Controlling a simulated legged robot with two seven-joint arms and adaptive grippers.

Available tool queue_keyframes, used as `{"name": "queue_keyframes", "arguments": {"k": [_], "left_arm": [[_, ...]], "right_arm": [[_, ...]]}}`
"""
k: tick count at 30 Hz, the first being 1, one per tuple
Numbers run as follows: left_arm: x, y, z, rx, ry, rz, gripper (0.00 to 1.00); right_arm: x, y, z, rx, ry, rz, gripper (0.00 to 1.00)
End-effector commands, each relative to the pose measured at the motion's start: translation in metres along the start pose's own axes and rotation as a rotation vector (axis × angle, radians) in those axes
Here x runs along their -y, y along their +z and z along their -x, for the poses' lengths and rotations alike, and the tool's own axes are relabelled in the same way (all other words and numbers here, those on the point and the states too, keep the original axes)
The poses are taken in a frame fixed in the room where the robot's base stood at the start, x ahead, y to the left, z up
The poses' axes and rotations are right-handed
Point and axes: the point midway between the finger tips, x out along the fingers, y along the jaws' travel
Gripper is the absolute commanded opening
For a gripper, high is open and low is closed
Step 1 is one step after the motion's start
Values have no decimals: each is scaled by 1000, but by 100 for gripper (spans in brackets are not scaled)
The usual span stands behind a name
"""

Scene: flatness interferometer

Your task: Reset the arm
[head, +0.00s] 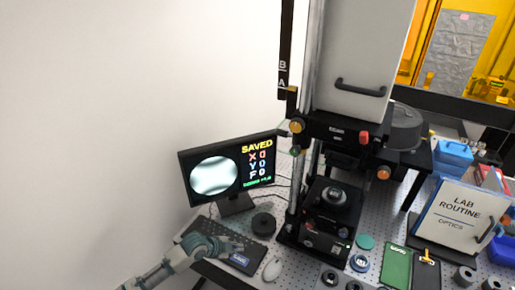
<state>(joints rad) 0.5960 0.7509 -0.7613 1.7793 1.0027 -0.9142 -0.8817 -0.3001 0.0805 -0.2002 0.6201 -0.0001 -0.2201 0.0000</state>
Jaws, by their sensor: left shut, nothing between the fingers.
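My left arm comes in from the lower left, and its grey-green gripper (229,247) is over the keyboard (238,231) below the monitor. The fingers are small in the picture, look shut and hold nothing. I cannot tell whether they touch the keys. My right gripper is not in view. The monitor (228,169) shows a bright round spot, the word SAVED and the letters X, Y and F with zeros. The interferometer (328,215) stands to the right, a black stage with a round dark part on top, beneath a tall white housing (362,50) with a black handle.
A green case (397,266), a LAB ROUTINE board (459,222) and blue bins (453,156) fill the right side. Blank wall stands at left.

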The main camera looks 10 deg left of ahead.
Motion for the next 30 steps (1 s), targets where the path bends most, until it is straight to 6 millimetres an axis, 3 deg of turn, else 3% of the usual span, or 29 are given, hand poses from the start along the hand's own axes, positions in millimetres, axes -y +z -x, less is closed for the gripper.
{"name": "queue_keyframes", "arguments": {"k": [4,7,11,14,15,18,30], "left_arm": [[-1,0,0,-1,2,1,0],[-20,-7,-7,-4,20,24,0],[-80,-27,-18,1,66,131,0],[-137,-39,-16,38,81,296,0],[-158,-39,-11,66,79,377,0],[-195,-30,6,147,52,569,0],[-286,26,81,472,-76,1092,0]], "right_arm": [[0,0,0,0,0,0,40],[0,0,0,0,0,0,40],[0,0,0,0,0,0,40],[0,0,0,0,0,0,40],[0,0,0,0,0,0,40],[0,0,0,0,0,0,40],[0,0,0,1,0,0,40]]}}
